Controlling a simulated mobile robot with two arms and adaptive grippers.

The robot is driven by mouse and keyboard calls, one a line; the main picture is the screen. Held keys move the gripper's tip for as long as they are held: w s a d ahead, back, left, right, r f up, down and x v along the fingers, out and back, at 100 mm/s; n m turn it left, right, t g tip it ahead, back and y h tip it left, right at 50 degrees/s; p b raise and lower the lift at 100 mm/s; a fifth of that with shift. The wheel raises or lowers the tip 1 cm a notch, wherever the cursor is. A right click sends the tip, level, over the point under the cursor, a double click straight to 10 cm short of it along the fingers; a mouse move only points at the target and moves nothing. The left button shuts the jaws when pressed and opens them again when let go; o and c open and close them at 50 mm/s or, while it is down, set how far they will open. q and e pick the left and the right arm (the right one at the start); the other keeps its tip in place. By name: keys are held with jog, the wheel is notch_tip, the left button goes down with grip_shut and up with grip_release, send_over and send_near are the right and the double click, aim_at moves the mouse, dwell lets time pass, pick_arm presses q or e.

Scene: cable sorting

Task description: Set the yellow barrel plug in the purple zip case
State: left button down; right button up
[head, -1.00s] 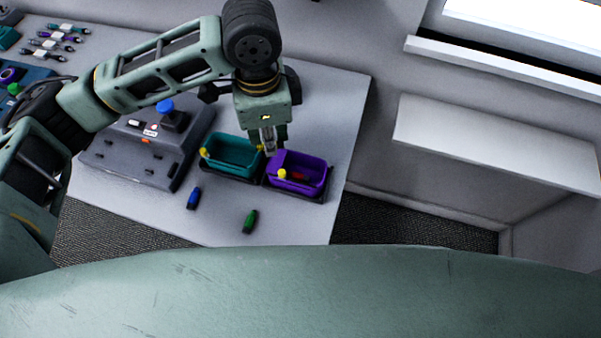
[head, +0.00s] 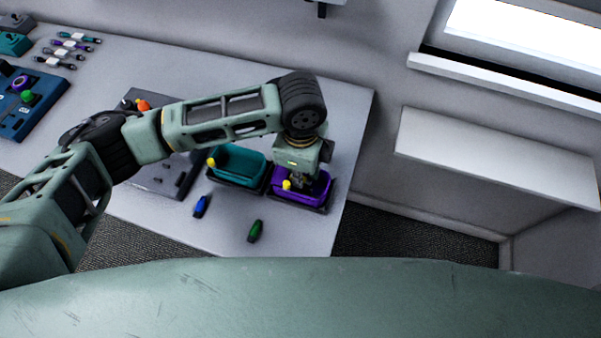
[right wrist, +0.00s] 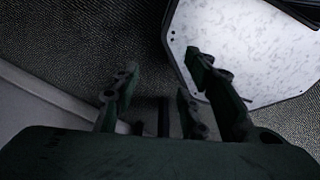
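The purple zip case (head: 318,196) is an open tray at the table's right edge, with a yellow piece (head: 287,184) at its near left rim. My left gripper (head: 300,182) points down into the case. Its fingertips are too small and dark to tell whether they are open or shut, or whether they hold the yellow barrel plug. I cannot make out a yellow barrel plug for certain; the case's inside is mostly hidden by the gripper. My right gripper (right wrist: 170,90) is open and empty, away from the table.
A teal case (head: 238,163) with a yellow piece (head: 211,162) at its rim stands left of the purple one. A blue plug (head: 201,206) and a green plug (head: 255,231) lie in front. A grey device (head: 150,178) is partly behind my left arm.

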pick_arm(q)
jog(key=shift+f, duration=0.5)
jog(key=shift+a, duration=0.1)
pick_arm(e)
jog(key=shift+a+r, duration=0.1)
jog(key=shift+a, duration=0.6)
pick_arm(q)
jog(key=shift+f, duration=0.2)
jog(key=shift+f, duration=0.45)
jog(key=c, duration=2)
grip_release()
pick_arm(e)
jog(key=shift+d, duration=0.6)
pick_arm(q)
jog(key=shift+r, duration=0.1)
notch_tip(320, 180, up, 13)
jog(key=shift+r+b, duration=0.1)
jog(key=shift+b, duration=1.05)
pick_arm(e)
jog(key=shift+a+f, duration=0.25)
jog(key=shift+f, duration=0.85)
